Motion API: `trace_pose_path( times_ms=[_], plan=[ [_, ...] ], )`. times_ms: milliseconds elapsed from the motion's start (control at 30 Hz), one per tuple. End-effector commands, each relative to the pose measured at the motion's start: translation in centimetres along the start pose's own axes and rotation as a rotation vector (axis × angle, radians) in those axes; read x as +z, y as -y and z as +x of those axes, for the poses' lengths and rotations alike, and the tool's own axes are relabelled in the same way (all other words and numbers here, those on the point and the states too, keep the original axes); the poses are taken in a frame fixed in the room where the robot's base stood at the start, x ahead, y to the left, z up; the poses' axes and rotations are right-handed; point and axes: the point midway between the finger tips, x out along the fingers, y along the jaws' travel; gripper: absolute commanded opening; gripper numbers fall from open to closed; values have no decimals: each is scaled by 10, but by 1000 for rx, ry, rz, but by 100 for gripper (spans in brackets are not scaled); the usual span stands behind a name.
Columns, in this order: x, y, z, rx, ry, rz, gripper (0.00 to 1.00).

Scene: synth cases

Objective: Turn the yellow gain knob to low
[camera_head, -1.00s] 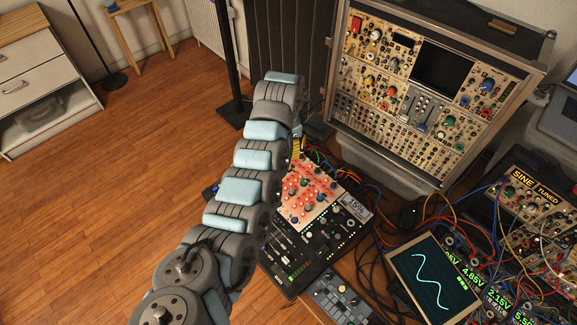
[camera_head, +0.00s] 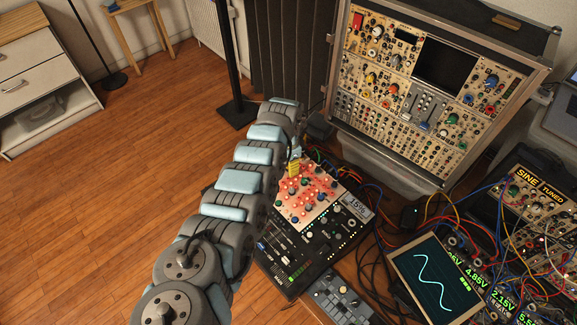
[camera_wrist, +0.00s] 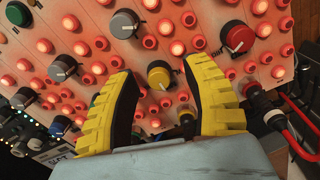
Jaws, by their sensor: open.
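The yellow gain knob (camera_wrist: 159,75) shows in the wrist view on a pale panel (camera_head: 303,212) with many lit red buttons. My gripper (camera_wrist: 162,70) is open, its two yellow ridged fingers on either side of the knob in the picture. Whether the fingers touch the knob, or how far above it they are, I cannot tell. A pale mark shows on the knob's top. In the head view my gripper (camera_head: 293,168) is small over the panel's upper left part, and the yellow knob cannot be made out there.
A red knob (camera_wrist: 237,38) and a grey knob (camera_wrist: 123,23) stand near the fingers. Red plugs and cables (camera_wrist: 290,125) lie to the right. A tall synth case (camera_head: 440,90) stands behind; an oscilloscope screen (camera_head: 430,275) is at right.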

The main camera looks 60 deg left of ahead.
Motion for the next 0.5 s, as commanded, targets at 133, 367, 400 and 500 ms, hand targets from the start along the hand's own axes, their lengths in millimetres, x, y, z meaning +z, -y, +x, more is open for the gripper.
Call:
trace_pose_path(
  times_ms=[133,367,400,500],
  plan=[
    [0,-1,3,1,1,1,49],
    [0,-1,3,2,1,0,47],
    [0,-1,3,1,1,0,35],
    [0,-1,3,1,1,0,6]
  ],
)
